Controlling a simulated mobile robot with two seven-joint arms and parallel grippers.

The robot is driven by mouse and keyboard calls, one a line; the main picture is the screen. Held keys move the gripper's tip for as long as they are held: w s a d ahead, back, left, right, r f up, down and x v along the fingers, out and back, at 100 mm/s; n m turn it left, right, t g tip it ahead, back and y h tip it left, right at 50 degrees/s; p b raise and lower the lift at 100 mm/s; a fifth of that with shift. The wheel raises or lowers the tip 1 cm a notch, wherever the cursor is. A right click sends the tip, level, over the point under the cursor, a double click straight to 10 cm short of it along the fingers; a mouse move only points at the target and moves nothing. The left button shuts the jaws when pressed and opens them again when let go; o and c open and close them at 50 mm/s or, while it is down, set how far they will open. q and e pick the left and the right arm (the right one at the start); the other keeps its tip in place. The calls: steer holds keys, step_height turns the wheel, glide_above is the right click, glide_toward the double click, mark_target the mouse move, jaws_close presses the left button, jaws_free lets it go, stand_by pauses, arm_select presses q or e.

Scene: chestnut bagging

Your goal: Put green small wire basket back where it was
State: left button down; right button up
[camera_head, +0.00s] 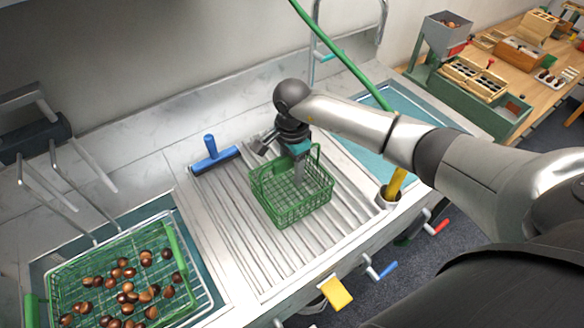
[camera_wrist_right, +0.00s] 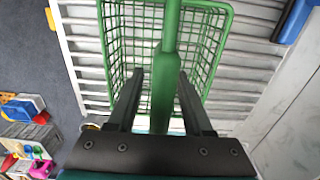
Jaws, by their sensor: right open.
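The green small wire basket (camera_head: 287,207) stands upright and looks empty on the ribbed steel drainboard, in the middle of the head view. My right gripper (camera_head: 299,172) reaches down at the basket's handle. In the right wrist view the two dark fingers (camera_wrist_right: 160,88) are apart, one on each side of the green handle bar (camera_wrist_right: 166,75), with gaps between them and the bar. The mesh of the basket (camera_wrist_right: 212,35) lies behind them. My left gripper is not seen.
A larger green wire basket (camera_head: 58,290) with many chestnuts sits in the left sink. A blue squeegee (camera_head: 214,157) lies behind the small basket on the left. A teal sink (camera_head: 372,150) is to the right. The ribbed drainboard (camera_head: 250,258) is bare in front.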

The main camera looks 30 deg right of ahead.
step_height(320, 180, up, 12)
steer(key=shift+b, duration=0.45)
stand_by(0.4)
